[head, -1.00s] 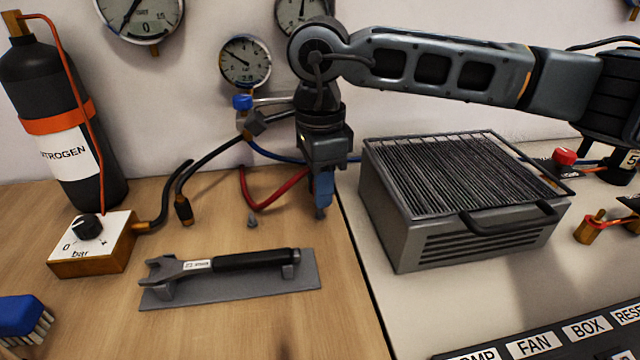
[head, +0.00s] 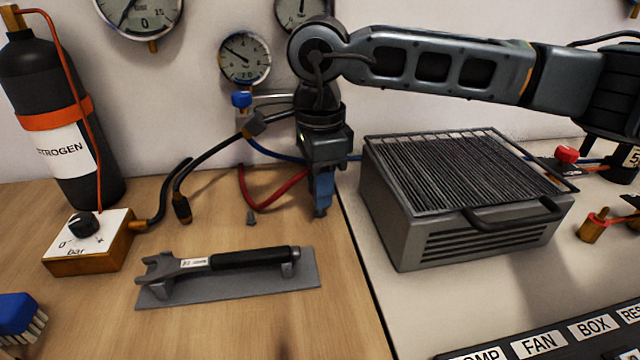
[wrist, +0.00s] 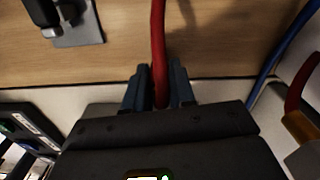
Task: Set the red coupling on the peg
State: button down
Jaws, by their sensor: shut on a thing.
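My gripper (head: 320,212) points down close to the seam between wood bench and pale panel. In the wrist view my gripper (wrist: 158,72) is shut on a red hose (wrist: 158,30), which runs up between the fingers. In the head view the red hose (head: 275,199) sags left of the gripper and rises toward the wall. Its held end and any coupling there are hidden by the fingers.
A wrench on a grey plate (head: 300,281) lies in front. A grilled metal box (head: 450,235) stands close on the right. A black hose (head: 200,150) and a blue hose (head: 270,155) run behind. A brass fitting with a red ring (head: 592,229) is far right.

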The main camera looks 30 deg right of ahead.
jog(key=shift+f+b, duration=0.85)
jog(key=shift+f, duration=0.2)
dwell(0.4)
jog(key=c, duration=0.5)
grip_release()
jog(key=shift+c, duration=0.2)
jog(key=shift+r, duration=0.15)
jog(key=shift+r, duration=3.75)
